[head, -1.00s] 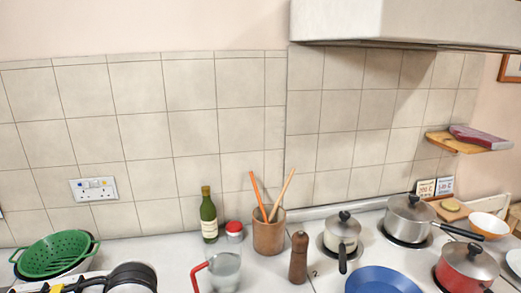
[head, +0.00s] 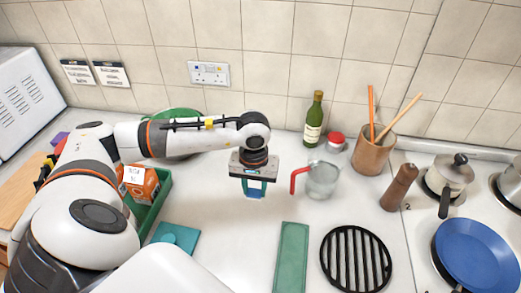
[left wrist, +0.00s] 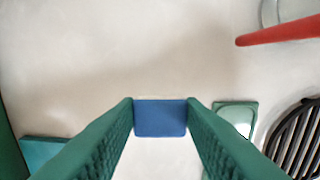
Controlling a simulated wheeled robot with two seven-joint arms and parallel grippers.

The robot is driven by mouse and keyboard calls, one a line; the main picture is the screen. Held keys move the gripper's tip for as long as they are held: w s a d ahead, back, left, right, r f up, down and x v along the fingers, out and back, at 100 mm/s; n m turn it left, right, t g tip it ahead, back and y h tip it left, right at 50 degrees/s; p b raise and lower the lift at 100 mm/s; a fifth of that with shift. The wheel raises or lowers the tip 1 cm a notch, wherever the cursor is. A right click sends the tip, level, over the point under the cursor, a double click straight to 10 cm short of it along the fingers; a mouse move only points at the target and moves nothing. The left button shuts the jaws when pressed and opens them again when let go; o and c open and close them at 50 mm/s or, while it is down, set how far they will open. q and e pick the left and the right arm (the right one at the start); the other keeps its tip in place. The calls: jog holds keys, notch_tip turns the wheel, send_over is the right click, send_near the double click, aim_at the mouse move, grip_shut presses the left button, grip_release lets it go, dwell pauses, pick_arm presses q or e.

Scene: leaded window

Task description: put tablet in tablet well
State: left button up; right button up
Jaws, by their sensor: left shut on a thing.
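My left gripper (head: 253,190) is shut on a small blue block, which I take to be the tablet (left wrist: 161,118). The tablet sits between the green finger pads in the left wrist view. The gripper points down over the bare white counter, left of the glass jug. I cannot tell for sure which thing is the tablet well. A long green tray-like piece (head: 292,258) lies to the front right of the gripper; its rimmed end also shows in the left wrist view (left wrist: 237,114). A teal piece (head: 176,238) lies to the front left. My right gripper is out of view.
A glass jug with a red handle (head: 322,180) stands close right of the gripper. A black round grate (head: 355,259) lies right of the green piece. A green crate (head: 157,207) with an orange box (head: 138,182) is at left. The counter between is clear.

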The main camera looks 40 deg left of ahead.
aim_at(256, 192)
pick_arm(q)
jog(key=f, duration=0.2)
jog(key=f+p, duration=0.1)
jog(key=shift+s+d+f, duration=0.1)
jog(key=shift+d+f, duration=0.15)
jog(key=shift+f, duration=0.35)
notch_tip(256, 192, down, 3)
jog(key=shift+f+p, duration=0.1)
jog(key=shift+p, duration=0.5)
jog(key=shift+f, duration=0.15)
jog(key=shift+a+f, duration=0.1)
jog(key=o, duration=0.9)
jog(key=shift+o, duration=0.6)
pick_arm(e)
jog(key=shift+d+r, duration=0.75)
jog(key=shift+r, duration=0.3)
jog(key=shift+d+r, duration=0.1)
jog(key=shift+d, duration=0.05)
